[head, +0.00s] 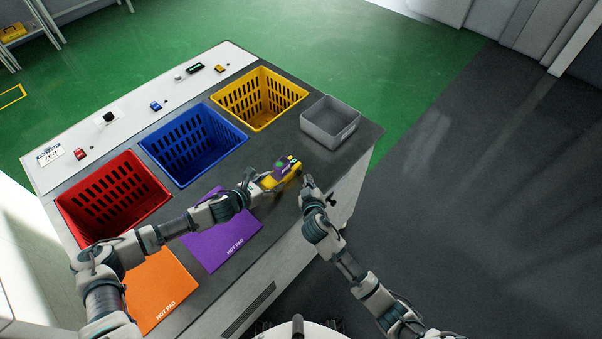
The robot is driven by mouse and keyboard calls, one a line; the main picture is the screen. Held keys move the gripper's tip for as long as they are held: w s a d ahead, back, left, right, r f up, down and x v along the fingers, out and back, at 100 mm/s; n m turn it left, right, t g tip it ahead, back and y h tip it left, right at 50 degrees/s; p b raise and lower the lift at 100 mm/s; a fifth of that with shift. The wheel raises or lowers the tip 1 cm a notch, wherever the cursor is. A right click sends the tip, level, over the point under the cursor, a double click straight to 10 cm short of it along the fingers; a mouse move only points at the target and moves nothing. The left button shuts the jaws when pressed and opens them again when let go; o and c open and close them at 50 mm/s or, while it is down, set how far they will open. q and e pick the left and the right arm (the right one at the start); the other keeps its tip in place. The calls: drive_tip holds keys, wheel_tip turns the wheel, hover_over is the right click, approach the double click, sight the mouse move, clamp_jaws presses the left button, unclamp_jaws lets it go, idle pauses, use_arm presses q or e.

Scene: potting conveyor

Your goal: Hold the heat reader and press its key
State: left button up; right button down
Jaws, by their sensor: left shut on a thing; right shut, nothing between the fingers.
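The heat reader (284,173) is a small yellow device with purple and green parts on top. My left gripper (262,182) is shut on the heat reader from its left side, near the right part of the counter. The gripper's fingers partly hide its left end. My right gripper (308,182) is shut and empty, just to the right of the heat reader, with a small gap seen between them. The key is too small to make out for sure; a green patch shows on top of the reader.
Red (112,193), blue (192,143) and yellow (257,97) baskets line the counter's back. A grey bin (330,121) stands at the right. A purple hot pad (215,245) and an orange hot pad (160,290) lie in front. The counter's front edge passes below my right gripper.

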use_arm(q)
drive_tip(key=shift+a+f, duration=0.1)
drive_tip(key=shift+f, duration=0.15)
use_arm(e)
drive_tip(key=shift+w+a, duration=0.1)
drive_tip(key=shift+w+a, duration=0.2)
drive_tip(key=shift+w+a, duration=0.35)
drive_tip(key=shift+a, duration=0.05)
idle(0.8)
drive_tip(key=shift+s+d, duration=0.65)
drive_tip(key=shift+d, duration=0.05)
drive_tip(key=shift+s+d, duration=1.75)
drive_tip(key=shift+d, duration=0.1)
